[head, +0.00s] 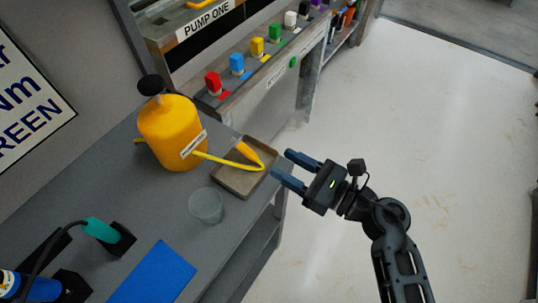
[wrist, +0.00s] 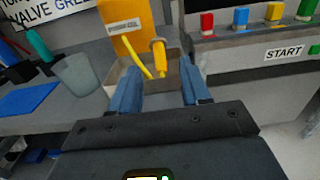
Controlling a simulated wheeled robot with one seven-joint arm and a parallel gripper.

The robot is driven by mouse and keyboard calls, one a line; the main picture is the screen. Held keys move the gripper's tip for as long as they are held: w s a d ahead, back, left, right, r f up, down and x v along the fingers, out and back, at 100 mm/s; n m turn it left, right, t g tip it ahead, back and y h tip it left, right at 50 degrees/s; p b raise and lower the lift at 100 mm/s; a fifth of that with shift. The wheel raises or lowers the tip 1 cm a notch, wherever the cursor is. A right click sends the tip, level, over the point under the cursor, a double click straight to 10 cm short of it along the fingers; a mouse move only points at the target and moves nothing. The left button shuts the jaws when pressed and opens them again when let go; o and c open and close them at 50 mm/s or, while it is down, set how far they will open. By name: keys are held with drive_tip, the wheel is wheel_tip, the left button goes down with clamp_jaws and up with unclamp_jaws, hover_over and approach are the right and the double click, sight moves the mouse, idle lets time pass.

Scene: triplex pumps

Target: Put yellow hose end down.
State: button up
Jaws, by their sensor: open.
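The yellow hose end (head: 248,153) rests in a shallow brown tray (head: 240,187) at the bench's right edge. Its yellow hose runs left to the yellow canister (head: 172,130) with a black knob. In the wrist view the hose end (wrist: 159,57) stands tilted over the tray (wrist: 174,85), in front of the canister (wrist: 128,35). My gripper (head: 282,165) is open and empty, just right of the tray, with its fingers pointing at it. In the wrist view its two blue fingers (wrist: 160,92) are apart, with nothing between the tips.
A clear cup (head: 206,206) stands left of the tray. A blue mat (head: 155,274) and a teal-handled tool (head: 101,230) lie nearer on the grey bench. A panel with coloured knobs (head: 237,64) is behind. The floor (head: 440,150) to the right is clear.

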drive_tip(key=shift+v, duration=1.2)
drive_tip(key=shift+r, duration=0.1)
drive_tip(key=s+d+r+n+t+h, duration=0.1)
drive_tip(key=s+d+r+n+h, duration=0.2)
drive_tip(key=s+n, duration=0.5)
drive_tip(key=s+d+r+n+t+h, duration=0.1)
drive_tip(key=s+d+r+n+h, duration=0.2)
drive_tip(key=s+n, duration=0.6)
drive_tip(key=s+d+r+n+t+h, duration=0.1)
drive_tip(key=s+d+r+n+h, duration=0.2)
drive_tip(key=s+d+n+h, duration=0.4)
drive_tip(key=s+n+h, duration=0.1)
drive_tip(key=s, duration=0.5)
drive_tip(key=shift+s+r+n+t, duration=0.25)
drive_tip(key=shift+r+n+t, duration=0.05)
drive_tip(key=shift+r+t, duration=0.1)
